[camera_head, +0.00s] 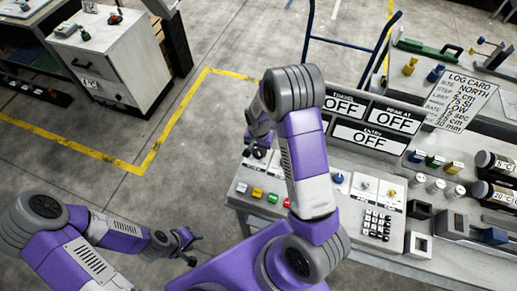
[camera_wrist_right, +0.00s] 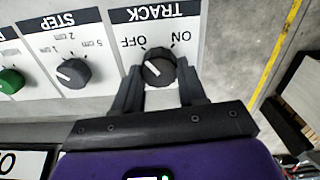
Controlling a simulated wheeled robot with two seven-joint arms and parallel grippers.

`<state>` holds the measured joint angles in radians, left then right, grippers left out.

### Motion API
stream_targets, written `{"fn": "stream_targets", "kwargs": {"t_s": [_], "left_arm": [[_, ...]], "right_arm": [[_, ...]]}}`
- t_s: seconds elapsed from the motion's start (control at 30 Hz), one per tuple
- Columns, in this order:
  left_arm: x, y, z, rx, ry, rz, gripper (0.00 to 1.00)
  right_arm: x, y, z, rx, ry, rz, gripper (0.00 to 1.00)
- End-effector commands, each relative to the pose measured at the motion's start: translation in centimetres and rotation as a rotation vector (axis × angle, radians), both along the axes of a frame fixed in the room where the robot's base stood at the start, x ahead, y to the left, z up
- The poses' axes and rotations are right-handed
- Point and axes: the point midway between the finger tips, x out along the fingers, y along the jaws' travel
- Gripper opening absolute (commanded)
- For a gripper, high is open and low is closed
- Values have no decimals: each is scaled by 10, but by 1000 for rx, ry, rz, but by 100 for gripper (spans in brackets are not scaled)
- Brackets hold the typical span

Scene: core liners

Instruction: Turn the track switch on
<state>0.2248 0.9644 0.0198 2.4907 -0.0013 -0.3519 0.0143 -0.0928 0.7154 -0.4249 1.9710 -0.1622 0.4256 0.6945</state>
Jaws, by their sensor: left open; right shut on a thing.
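The track switch (camera_wrist_right: 158,68) is a dark round knob on a pale panel in the right wrist view, under an upside-down TRACK label with OFF and ON marks. Its white pointer line slants toward the OFF side. My right gripper (camera_wrist_right: 160,88) is shut on this knob, one finger on each side. In the head view my right gripper (camera_head: 258,150) is at the left end of the console, and my arm hides part of the panel. My left gripper (camera_head: 187,245) is open and empty over the floor at the lower left.
Display boards (camera_head: 370,137) reading OFF stand behind the console. Coloured buttons (camera_head: 257,193) and a keypad (camera_head: 377,224) are on it. A white cabinet (camera_head: 115,60) stands far left; floor between is clear.

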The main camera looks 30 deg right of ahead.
Motion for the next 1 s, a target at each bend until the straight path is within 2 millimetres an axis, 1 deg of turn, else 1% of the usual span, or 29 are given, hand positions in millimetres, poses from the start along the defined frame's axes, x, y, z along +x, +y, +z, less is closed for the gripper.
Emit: {"fn": "stream_targets", "kwargs": {"t_s": [0.23,0.47,1.0], "left_arm": [[0,0,2,0,0,0,45],[0,0,8,0,0,0,45],[0,0,32,0,0,0,45]], "right_arm": [[-1,0,1,-1,0,-220,11],[-1,-1,1,-2,-1,-440,11],[-4,-1,2,-2,0,-954,11]]}}
